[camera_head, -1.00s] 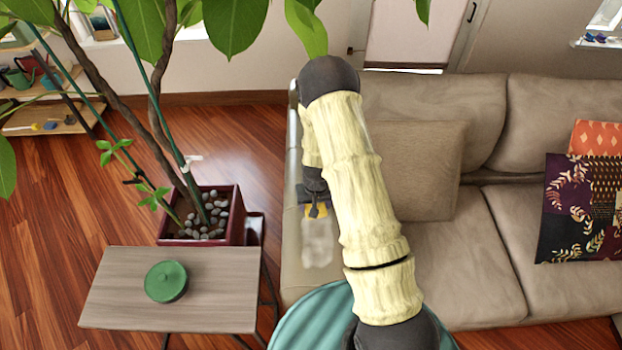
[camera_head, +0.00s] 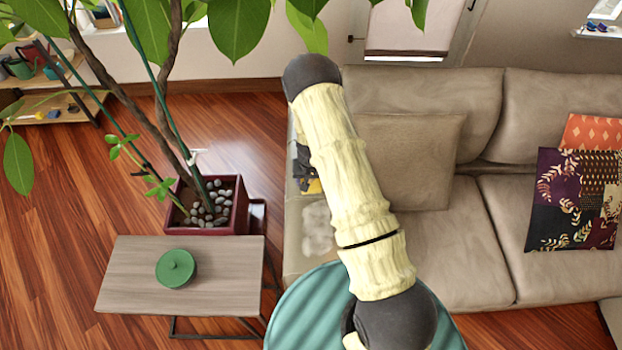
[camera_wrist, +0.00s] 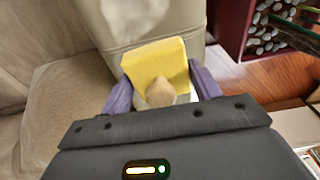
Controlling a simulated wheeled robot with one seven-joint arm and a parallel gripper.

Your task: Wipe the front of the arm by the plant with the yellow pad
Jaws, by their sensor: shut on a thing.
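The tan sofa arm (camera_head: 298,266) by the plant has a pale whitish smudge (camera_head: 318,228) on its front. The smudge also shows at the top of the wrist view (camera_wrist: 132,14). My gripper (camera_wrist: 162,94) is shut on the tan knob (camera_wrist: 160,92) of the yellow pad (camera_wrist: 152,62). In the head view the pad (camera_head: 312,187) is a small yellow patch above the smudge, and my arm partly hides it and the gripper. In the wrist view the pad appears just short of the smudge, beside the sofa arm. I cannot tell whether it touches.
The plant stands in a dark red pot (camera_head: 238,212) with pebbles, left of the sofa arm. A teal round surface (camera_head: 300,322) lies low centre. Cushions are on the sofa.

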